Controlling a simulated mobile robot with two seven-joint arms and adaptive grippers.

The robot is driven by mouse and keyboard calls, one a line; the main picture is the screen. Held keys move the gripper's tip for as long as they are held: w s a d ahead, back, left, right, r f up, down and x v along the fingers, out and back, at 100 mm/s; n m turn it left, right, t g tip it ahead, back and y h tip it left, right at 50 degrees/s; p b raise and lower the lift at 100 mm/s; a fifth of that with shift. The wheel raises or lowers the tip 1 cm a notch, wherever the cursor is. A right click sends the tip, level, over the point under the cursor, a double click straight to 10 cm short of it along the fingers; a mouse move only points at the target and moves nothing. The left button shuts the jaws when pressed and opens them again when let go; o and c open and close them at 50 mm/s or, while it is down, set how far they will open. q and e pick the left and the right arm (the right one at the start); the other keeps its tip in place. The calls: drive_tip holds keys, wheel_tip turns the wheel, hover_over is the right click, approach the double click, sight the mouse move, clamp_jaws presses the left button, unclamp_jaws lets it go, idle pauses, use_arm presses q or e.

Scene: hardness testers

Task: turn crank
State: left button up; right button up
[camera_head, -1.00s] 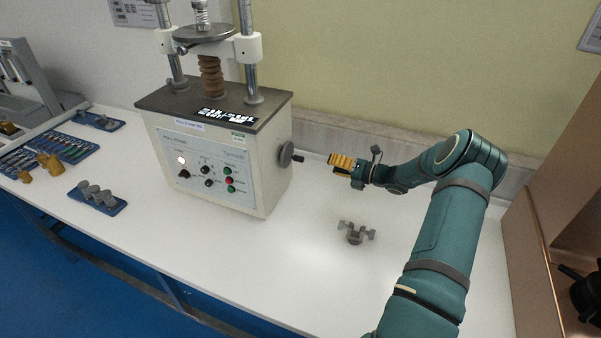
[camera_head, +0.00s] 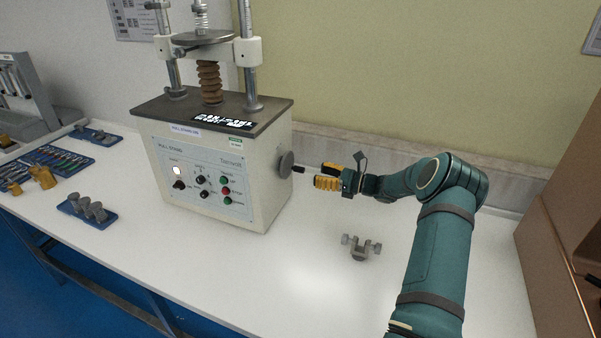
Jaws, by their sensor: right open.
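The tester (camera_head: 205,165) is a white box with a dark top plate, two columns and a brown threaded spindle, standing at the left of the table. Its crank (camera_head: 286,165), a grey disc with a short dark handle pointing right, is on the box's right side. My right gripper (camera_head: 321,175) has yellow fingers and is open and empty. It is just right of the crank handle, its fingers pointing left toward it with a small gap that I cannot judge exactly in depth. My left gripper is not in view.
A grey metal clamp piece (camera_head: 361,247) lies on the white table (camera_head: 290,300) below my right gripper. Blue trays with parts (camera_head: 87,209) lie at the left. A brown cabinet (camera_head: 560,200) stands at the right. The front middle of the table is clear.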

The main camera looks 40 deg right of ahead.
sight(301, 170)
drive_tip(key=x, duration=0.7)
drive_tip(key=shift+w+b, duration=0.1)
drive_tip(key=shift+b, duration=0.3)
drive_tip(key=shift+o, duration=0.3)
clamp_jaws()
